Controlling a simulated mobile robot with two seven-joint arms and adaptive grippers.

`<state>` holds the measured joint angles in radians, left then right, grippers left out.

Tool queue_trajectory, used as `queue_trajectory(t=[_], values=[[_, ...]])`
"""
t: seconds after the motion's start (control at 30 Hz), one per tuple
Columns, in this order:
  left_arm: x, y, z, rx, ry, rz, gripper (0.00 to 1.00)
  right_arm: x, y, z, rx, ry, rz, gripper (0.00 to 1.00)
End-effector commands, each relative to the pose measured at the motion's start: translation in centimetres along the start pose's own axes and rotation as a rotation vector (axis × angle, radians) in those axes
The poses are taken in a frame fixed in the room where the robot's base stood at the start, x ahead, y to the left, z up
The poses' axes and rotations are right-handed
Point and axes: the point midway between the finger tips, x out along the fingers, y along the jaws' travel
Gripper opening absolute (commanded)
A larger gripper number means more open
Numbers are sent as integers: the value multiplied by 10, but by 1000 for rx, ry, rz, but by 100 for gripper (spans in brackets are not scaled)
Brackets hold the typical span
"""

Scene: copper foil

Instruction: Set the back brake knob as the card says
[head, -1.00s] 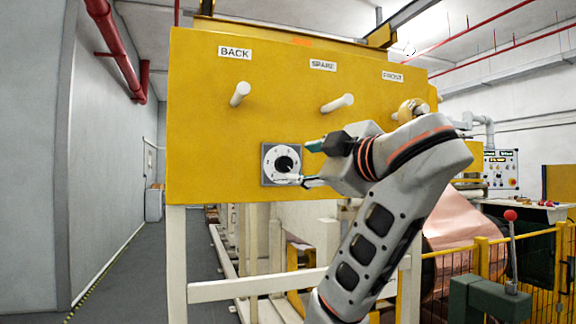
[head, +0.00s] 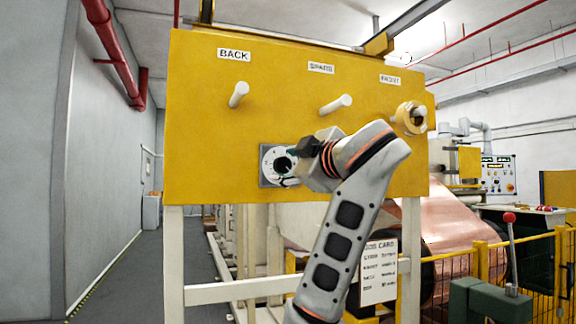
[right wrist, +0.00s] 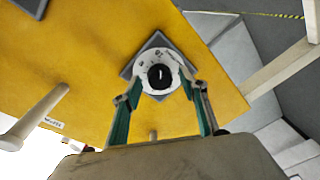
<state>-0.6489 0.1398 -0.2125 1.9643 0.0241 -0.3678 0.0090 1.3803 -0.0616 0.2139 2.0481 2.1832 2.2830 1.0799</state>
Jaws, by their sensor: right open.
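The brake knob (right wrist: 160,77) is black with a white pointer line, on a white dial (right wrist: 146,67) with a grey square plate. In the head view the dial (head: 271,157) sits low on the yellow panel, below the BACK label (head: 234,55). My right gripper (right wrist: 161,88) is open, with one finger on each side of the knob; I cannot tell whether they touch it. In the head view the right gripper (head: 290,172) partly covers the dial. The job card (head: 379,272) hangs below the panel; its small text is hard to read. My left gripper is not in view.
White pegs stick out under the BACK (head: 238,95) and SPARE (head: 336,104) labels. A ring sits on the FRONT peg (head: 410,117). A copper roll (head: 453,213) and yellow fence (head: 483,262) stand at right. The aisle (head: 140,270) at left is clear.

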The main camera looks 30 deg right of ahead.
Motion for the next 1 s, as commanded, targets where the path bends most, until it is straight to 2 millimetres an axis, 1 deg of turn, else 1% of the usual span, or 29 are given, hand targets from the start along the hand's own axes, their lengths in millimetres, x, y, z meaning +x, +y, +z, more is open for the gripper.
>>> queue_trajectory(t=[0.13,0.17,0.2,0.27,0.3,0.67,0.87,1.0], values=[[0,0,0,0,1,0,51,0,0,0,0,0,0,43],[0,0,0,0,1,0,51,0,0,0,0,0,0,40],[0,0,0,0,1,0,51,0,0,0,0,0,0,30],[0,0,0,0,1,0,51,0,0,0,0,0,0,14],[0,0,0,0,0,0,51,0,0,0,0,0,0,5],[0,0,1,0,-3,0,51,0,0,0,-29,-2,-4,5],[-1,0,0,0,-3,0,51,0,0,-2,-124,-7,-15,5],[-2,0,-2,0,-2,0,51,0,0,-2,-233,-15,-26,5]])
